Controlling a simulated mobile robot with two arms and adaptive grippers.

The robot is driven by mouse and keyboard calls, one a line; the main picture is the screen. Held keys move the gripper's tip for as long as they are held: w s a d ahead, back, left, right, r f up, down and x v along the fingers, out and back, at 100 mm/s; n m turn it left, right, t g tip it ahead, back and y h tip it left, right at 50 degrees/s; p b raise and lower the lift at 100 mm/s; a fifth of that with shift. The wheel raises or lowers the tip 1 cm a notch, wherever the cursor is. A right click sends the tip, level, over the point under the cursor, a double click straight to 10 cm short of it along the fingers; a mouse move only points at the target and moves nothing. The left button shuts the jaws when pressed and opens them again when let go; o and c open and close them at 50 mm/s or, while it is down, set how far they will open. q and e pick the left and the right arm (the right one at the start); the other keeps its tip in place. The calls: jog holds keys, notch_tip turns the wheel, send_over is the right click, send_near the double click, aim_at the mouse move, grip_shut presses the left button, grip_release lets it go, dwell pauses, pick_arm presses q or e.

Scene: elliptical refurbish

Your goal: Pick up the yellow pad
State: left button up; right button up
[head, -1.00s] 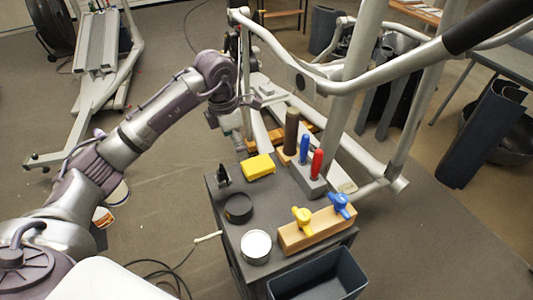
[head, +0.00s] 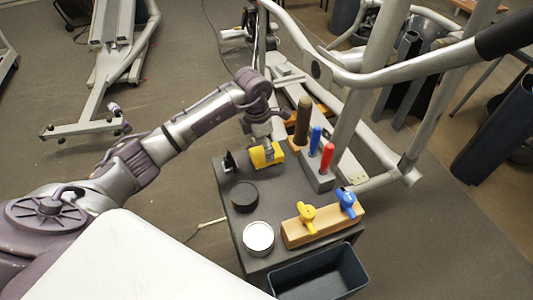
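The yellow pad (head: 258,159) lies on the far left part of the dark grey cart top (head: 277,206). My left gripper (head: 267,148) is right at the pad, with a grey finger over its upper face and part of the pad hidden behind it. I cannot tell whether the fingers are closed on the pad or only beside it. The pad looks to be at the height of the cart top. My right gripper is not in view.
A black round container (head: 244,197), a white-topped can (head: 258,238) and a small black item (head: 230,162) stand near the pad. A holder with red and blue handles (head: 318,178), a wooden block (head: 323,224) and a dark bin (head: 318,272) surround. Exercise machine bars (head: 360,75) rise behind.

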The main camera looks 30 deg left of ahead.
pick_arm(q)
jog(key=f, duration=0.3)
jog(key=shift+w+d+f+p, duration=0.2)
jog(key=shift+w+d+p, duration=0.1)
jog(key=shift+f, duration=0.15)
jog(key=c, duration=1.1)
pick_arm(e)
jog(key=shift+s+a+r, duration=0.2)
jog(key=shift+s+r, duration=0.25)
pick_arm(q)
notch_tip(320, 180, up, 10)
jog(key=shift+r+b, duration=0.1)
jog(key=shift+b, duration=0.75)
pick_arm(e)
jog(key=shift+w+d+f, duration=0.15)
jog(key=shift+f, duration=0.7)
